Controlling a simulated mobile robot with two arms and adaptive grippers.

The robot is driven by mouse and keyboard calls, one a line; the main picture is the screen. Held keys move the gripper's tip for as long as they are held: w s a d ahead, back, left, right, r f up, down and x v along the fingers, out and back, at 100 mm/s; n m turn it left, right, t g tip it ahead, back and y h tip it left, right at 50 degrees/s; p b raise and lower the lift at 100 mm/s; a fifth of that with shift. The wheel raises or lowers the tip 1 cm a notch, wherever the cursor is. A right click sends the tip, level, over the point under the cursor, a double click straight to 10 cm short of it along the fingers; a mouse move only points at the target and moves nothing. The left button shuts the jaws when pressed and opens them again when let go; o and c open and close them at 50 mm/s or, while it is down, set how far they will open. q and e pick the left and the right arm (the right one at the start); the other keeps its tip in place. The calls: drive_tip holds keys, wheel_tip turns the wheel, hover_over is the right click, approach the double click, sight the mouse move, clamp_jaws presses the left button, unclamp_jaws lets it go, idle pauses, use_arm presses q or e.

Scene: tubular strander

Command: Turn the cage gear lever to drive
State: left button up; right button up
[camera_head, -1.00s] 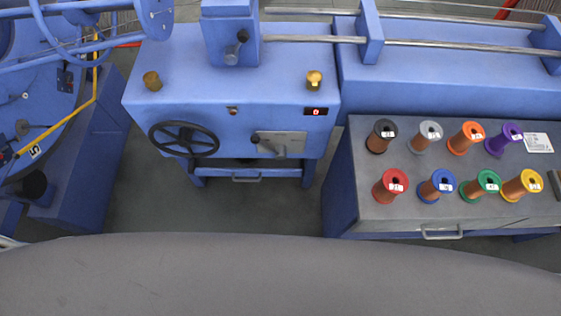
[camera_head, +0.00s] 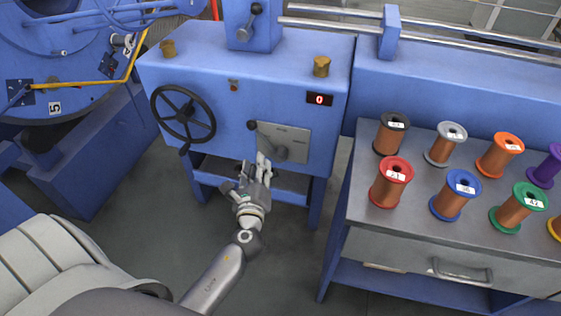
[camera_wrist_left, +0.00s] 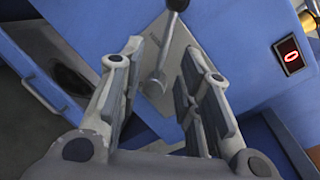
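A lever with a black knob (camera_head: 252,125) sits on a grey plate (camera_head: 300,141) on the front of the blue machine. Its arm runs from the knob at upper left to a pivot at lower right. My left gripper (camera_head: 263,163) is just below the plate, pointing up at it. In the left wrist view the gripper (camera_wrist_left: 160,55) is open and empty, and the lever (camera_wrist_left: 163,60) shows between its fingers, beyond them. I cannot tell any contact. A second lever with a dark knob (camera_head: 257,9) is on the upper box. My right gripper is not in view.
A black handwheel (camera_head: 183,113) is left of the plate. A red display (camera_head: 319,100) reads 0. Several wire spools stand on a grey-topped cabinet (camera_head: 400,215) at right. A blue lower frame (camera_head: 292,181) lies behind the gripper.

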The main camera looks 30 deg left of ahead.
sight(260, 136)
use_arm(q)
drive_tip(key=x, duration=0.3)
drive_tip(key=r+x, duration=0.1)
drive_tip(key=x, duration=0.5)
drive_tip(key=shift+w+r, duration=0.25)
drive_tip(key=shift+w, duration=0.05)
drive_tip(key=shift+w+a, duration=0.3)
drive_tip(key=shift+w, duration=0.25)
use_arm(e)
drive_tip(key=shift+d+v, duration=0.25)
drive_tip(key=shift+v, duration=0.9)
use_arm(q)
clamp_jaws()
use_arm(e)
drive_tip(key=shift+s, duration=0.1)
